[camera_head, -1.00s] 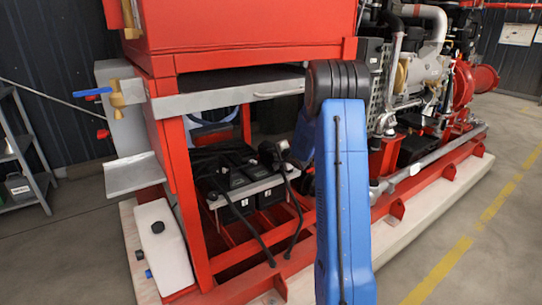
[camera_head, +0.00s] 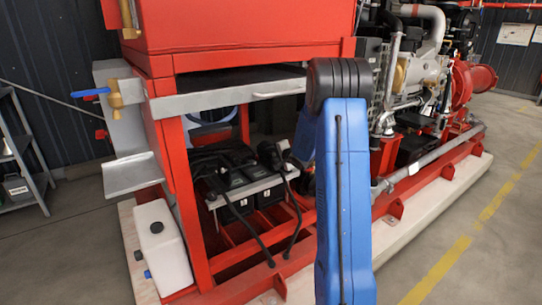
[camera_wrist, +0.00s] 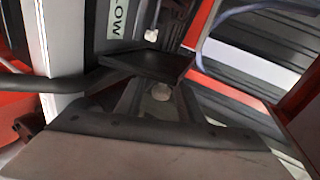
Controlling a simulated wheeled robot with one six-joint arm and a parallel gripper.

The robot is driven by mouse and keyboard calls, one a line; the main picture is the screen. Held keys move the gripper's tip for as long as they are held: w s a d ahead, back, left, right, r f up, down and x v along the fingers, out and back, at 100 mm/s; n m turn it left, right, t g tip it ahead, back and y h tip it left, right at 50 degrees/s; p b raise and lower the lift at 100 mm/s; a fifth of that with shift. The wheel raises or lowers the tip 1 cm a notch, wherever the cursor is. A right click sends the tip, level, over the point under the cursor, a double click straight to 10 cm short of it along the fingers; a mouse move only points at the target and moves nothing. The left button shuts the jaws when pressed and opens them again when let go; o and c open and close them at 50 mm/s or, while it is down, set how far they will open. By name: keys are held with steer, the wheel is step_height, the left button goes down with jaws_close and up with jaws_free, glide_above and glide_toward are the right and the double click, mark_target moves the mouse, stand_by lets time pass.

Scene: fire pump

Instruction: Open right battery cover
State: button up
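Two black batteries with white number labels sit side by side under the red cabinet; the right one (camera_head: 268,193) is partly behind a black cable. A black piece (camera_head: 268,154) stands above its rear right, which looks like the cover. In the wrist view a flat black plate (camera_wrist: 150,66) lies close ahead, with a pale round knob (camera_wrist: 161,91) just below it. My gripper's dark edge and grey-brown body seem to fill the bottom of that view. Its fingertips do not stand out, so its opening and any contact with the plate are unclear. My blue arm hides the area right of the batteries.
Red frame posts (camera_head: 183,190) and a grey shelf edge (camera_head: 225,98) enclose the battery bay. Thick black cables (camera_head: 296,215) hang in front. A white tank (camera_head: 160,245) stands at left, and the engine (camera_head: 410,75) is at right. The floor at right is free.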

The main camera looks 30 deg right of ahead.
steer(key=v, duration=1.6)
steer(key=s+a+r+n+g+h, duration=0.35)
steer(key=s+a+r+n, duration=0.25)
steer(key=s+a+r, duration=0.45)
steer(key=s+a+f+n+g+y, duration=0.1)
steer(key=s+a+f+n, duration=0.1)
steer(key=s+a, duration=0.5)
steer(key=s+a+f+n+g+y, duration=0.1)
steer(key=s+a+n, duration=0.4)
steer(key=s, duration=0.8)
steer(key=s+a+f+n+g+y, duration=0.2)
steer(key=s+a+f+n+g, duration=0.1)
steer(key=s+a, duration=0.6)
steer(key=shift+s+a, duration=0.25)
steer(key=shift+s, duration=0.55)
steer(key=shift+d, duration=0.1)
steer(key=shift+c, duration=0.5)
